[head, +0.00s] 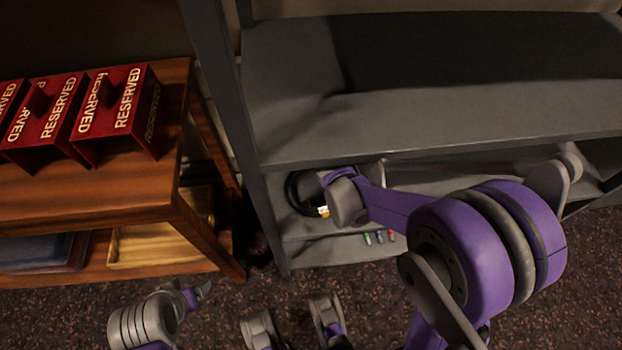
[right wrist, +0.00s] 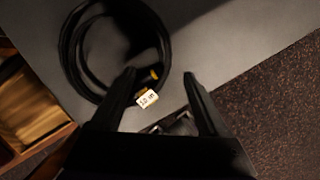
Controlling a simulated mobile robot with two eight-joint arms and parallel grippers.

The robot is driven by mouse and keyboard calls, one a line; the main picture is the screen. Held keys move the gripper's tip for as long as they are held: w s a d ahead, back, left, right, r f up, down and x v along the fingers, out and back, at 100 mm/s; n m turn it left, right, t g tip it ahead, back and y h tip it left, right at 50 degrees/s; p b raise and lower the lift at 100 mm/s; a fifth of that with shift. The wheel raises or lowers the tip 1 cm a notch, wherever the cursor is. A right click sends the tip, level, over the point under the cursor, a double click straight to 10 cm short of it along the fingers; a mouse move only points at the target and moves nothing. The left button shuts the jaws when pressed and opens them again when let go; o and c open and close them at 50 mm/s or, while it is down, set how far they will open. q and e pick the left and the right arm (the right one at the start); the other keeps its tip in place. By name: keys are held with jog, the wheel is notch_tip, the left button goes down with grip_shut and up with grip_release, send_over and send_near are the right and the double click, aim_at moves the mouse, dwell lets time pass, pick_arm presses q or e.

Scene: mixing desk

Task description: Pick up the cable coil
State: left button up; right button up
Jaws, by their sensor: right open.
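The cable coil (head: 291,192) is black and lies on the lower grey shelf near its left end, partly hidden by my right arm in the head view. In the right wrist view the coil (right wrist: 66,45) lies flat, with a white tag (right wrist: 147,98) and a yellow band. My right gripper (right wrist: 160,74) is open above the shelf, its left finger over the coil's lower right part and its right finger outside the ring. Its fingertips are hard to make out in the head view.
Three small coloured items (head: 379,237) lie on the lower shelf right of the coil. The upper grey shelf (head: 430,120) is above. A wooden table (head: 110,200) with red RESERVED signs (head: 119,98) stands at left, with a wooden tray (head: 140,245) below.

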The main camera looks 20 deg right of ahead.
aim_at(324, 213)
jog(key=shift+s+d+f+b, duration=0.15)
jog(key=shift+f+b, duration=0.25)
jog(key=shift+f, duration=0.7)
jog(key=b+x, duration=0.1)
jog(key=x, duration=0.4)
jog(key=shift+b, duration=0.4)
jog(key=shift+r, duration=0.1)
grip_shut()
